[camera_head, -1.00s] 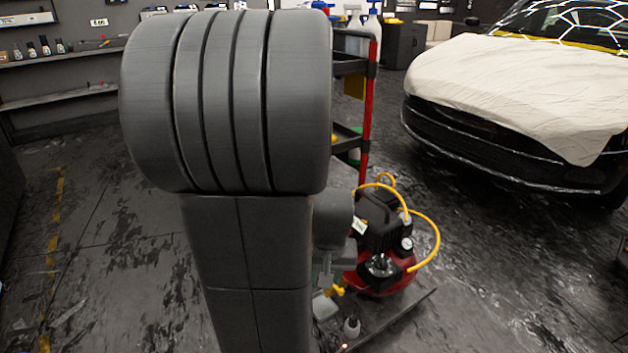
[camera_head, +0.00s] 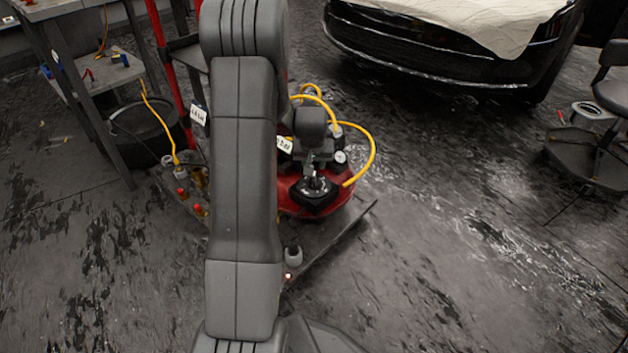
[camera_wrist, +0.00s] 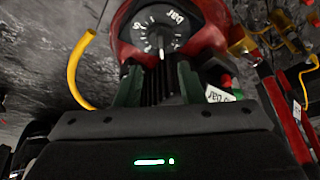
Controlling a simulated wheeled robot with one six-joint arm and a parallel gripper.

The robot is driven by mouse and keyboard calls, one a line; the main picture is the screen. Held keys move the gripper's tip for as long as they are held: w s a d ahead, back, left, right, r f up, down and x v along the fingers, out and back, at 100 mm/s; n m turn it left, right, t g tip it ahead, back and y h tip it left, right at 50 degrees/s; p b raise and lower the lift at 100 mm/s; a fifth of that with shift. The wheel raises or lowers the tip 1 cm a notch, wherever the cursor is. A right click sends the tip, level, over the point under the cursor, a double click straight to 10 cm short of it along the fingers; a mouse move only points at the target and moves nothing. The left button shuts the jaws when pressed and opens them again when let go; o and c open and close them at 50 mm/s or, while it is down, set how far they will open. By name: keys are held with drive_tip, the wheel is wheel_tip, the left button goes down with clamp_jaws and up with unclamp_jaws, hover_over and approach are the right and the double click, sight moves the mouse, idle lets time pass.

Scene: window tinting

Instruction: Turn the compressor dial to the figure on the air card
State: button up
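The compressor (camera_head: 343,200) is red with a black top, low on the floor right of my arm. Its dial (camera_wrist: 160,30) is black with white marks, a "6" and "bar"; a white pointer on it points toward the bottom of the wrist view. My gripper (camera_head: 316,182) is over the dial in the head view. In the wrist view my gripper (camera_wrist: 160,80) has its green fingers apart, just below the dial face, with nothing visibly clamped. A white card (camera_head: 284,145) hangs by the compressor, partly hidden by my arm; its figure is not legible.
A yellow hose (camera_head: 371,150) loops at the compressor's right, beside a small gauge (camera_head: 340,157). Another tag (camera_head: 198,114) and several brass fittings (camera_head: 199,182) are left of my arm.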

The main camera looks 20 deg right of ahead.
sight(314, 180)
drive_tip(key=b+x, duration=0.4)
drive_tip(key=x, duration=0.7)
drive_tip(key=shift+w+f, duration=0.15)
drive_tip(key=shift+f, duration=0.2)
drive_tip(key=shift+c, duration=0.2)
clamp_jaws()
